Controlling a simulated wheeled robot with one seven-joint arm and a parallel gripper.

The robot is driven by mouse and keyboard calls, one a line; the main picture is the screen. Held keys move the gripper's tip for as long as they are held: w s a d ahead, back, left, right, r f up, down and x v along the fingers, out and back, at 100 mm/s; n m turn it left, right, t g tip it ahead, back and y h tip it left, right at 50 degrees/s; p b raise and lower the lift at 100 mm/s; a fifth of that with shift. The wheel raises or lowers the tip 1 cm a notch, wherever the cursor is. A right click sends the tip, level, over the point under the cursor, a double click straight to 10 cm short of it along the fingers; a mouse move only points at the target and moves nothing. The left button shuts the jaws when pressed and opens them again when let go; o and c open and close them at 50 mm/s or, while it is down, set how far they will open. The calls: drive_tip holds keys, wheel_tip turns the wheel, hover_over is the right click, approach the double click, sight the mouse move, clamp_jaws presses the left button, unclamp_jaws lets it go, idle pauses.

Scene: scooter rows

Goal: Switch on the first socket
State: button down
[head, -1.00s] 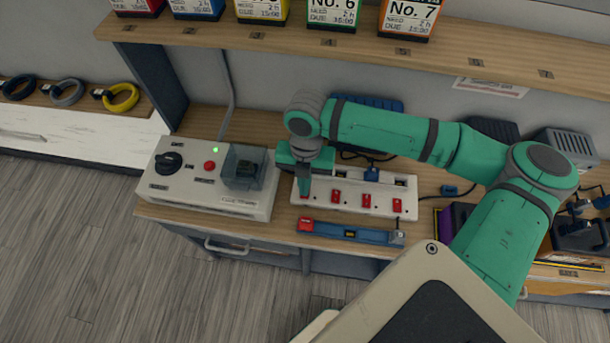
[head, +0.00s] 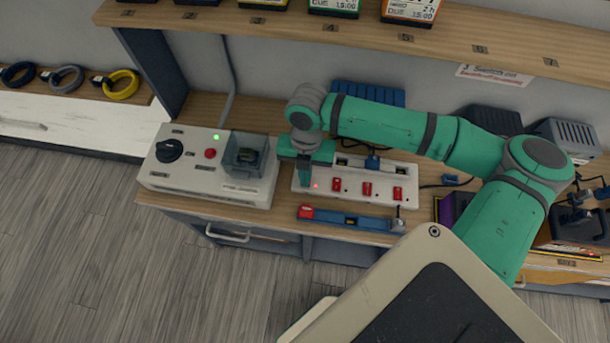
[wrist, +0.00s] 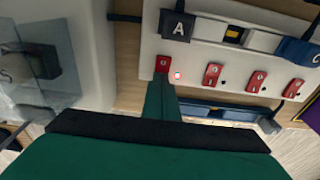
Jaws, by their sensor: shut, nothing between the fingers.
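The white socket strip (head: 383,205) lies on the bench with a row of red switches along its front. In the wrist view the first switch (wrist: 162,63) is at the left end, below a black plug marked A (wrist: 177,25). My gripper (head: 305,184) is shut and points down at the first switch. In the wrist view its tip (wrist: 163,78) is at the switch's lower edge; I cannot tell whether it touches. A blue plug (head: 372,162) sits further right.
A grey control box (head: 205,192) with a black knob, a green light and a clear cover stands close on the left. A blue tool (head: 350,222) lies in front of the strip. A shelf (head: 330,30) with numbered places overhangs the bench.

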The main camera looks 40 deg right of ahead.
drive_tip(key=shift+w+d, duration=0.1)
drive_tip(key=shift+d, duration=0.05)
drive_tip(key=shift+w+d+r, duration=0.15)
drive_tip(key=shift+w+d, duration=0.25)
drive_tip(key=shift+d, duration=0.05)
wheel_tip(320, 180, up, 10)
drive_tip(key=shift+s+a, duration=0.4)
drive_tip(key=shift+a, duration=0.05)
